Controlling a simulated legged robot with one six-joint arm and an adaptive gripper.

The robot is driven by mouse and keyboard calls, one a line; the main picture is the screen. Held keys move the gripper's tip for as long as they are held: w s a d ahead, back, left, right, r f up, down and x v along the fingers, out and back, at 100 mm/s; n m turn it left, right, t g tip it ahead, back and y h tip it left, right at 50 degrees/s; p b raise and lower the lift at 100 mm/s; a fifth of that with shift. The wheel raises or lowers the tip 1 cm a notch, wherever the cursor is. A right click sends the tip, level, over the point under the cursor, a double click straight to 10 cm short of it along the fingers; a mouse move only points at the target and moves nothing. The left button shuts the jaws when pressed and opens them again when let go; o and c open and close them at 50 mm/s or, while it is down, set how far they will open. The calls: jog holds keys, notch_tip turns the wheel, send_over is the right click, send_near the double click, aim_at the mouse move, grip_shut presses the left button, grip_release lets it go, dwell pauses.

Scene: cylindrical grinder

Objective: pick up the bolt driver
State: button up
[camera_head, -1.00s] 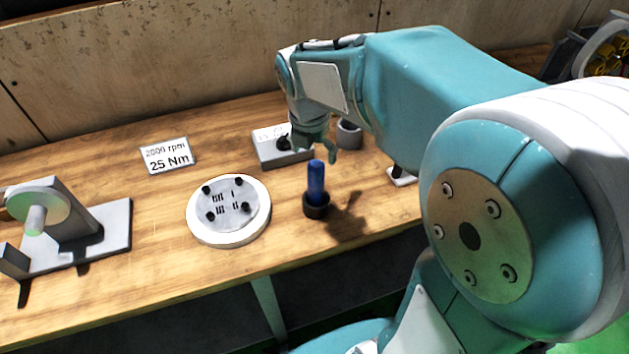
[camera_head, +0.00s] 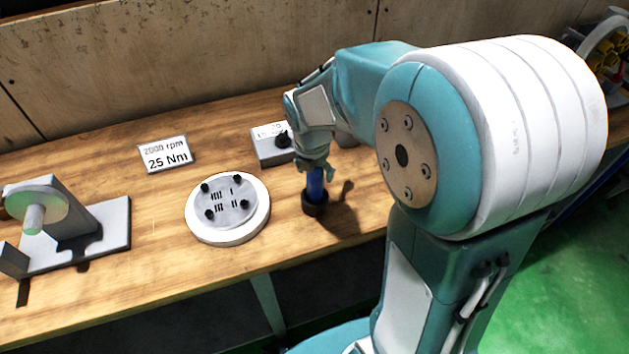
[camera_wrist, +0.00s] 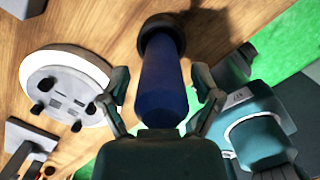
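The bolt driver, with a blue handle (camera_head: 315,184) and a dark round end, stands upright on the wooden table, its lower end in or on a black ring-shaped base (camera_head: 315,207). My gripper (camera_head: 314,168) is over the top of the handle. In the wrist view the blue handle (camera_wrist: 163,88) lies between the two fingers of my gripper (camera_wrist: 162,92), with a visible gap on the left and a small one on the right. The fingers are apart and do not appear closed on it. The black base (camera_wrist: 161,38) shows beyond the handle.
A white round plate with black bolts (camera_head: 228,207) is left of the driver. A grey box with a black knob (camera_head: 271,145) stands behind it. A sign reading 2000 rpm, 25 Nm (camera_head: 166,153) and a grinder-like machine (camera_head: 75,225) are farther left. The table's front edge is close.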

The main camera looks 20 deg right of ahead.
jog(key=c, duration=0.6)
jog(key=shift+c, duration=0.2)
jog(key=shift+r, duration=0.15)
